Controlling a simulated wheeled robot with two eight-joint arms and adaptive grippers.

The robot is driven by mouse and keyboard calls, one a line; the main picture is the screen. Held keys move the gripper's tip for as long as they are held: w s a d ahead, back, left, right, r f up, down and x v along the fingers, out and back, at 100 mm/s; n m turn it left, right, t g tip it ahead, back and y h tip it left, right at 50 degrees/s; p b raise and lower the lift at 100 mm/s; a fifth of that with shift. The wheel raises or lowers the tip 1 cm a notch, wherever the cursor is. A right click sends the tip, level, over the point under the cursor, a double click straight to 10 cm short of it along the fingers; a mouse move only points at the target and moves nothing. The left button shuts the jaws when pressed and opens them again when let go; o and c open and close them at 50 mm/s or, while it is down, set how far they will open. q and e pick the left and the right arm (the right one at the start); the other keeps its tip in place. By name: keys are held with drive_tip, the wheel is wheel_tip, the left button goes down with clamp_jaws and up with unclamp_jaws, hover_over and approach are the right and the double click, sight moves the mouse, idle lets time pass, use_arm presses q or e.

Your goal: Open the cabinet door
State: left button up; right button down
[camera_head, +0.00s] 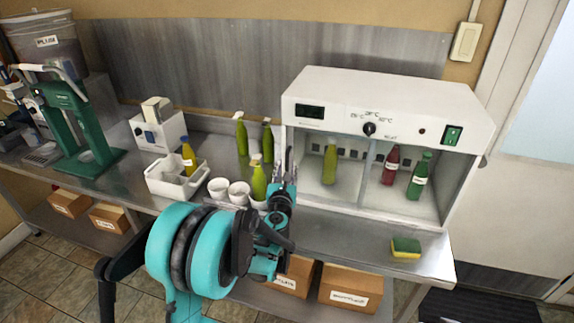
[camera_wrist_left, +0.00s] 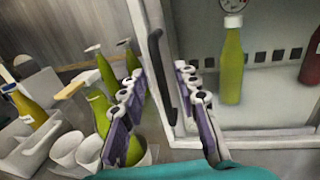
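The white cabinet (camera_head: 390,95) stands on the steel table at the right, with a control panel above its glass front. Bottles show through the glass: a yellow-green one (camera_head: 330,163), a red one (camera_head: 390,165) and a green one (camera_head: 418,177). The dark upright door handle (camera_wrist_left: 161,80) is at the door's left edge in the left wrist view, where the door looks shut. My left gripper (camera_head: 286,182) is at the cabinet's front left. Its fingers (camera_wrist_left: 160,74) are spread, with the handle between them and gaps on both sides. My right gripper is not in view.
Yellow-green bottles (camera_head: 241,135) and white cups (camera_head: 238,192) stand close left of my left gripper. A white caddy (camera_head: 178,180) holds a yellow bottle. A sponge (camera_head: 405,247) lies near the table's front right. Boxes (camera_head: 350,287) sit on the lower shelf.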

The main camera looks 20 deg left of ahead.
sight(287, 164)
use_arm(q)
drive_tip(key=shift+x, duration=1.7)
clamp_jaws()
drive_tip(key=d, duration=0.8)
drive_tip(key=d+b, duration=0.1)
drive_tip(key=d, duration=0.8)
drive_tip(key=w+d, duration=0.1)
drive_tip(key=d, duration=0.8)
drive_tip(key=shift+d+b, duration=0.1)
drive_tip(key=shift+b, duration=0.2)
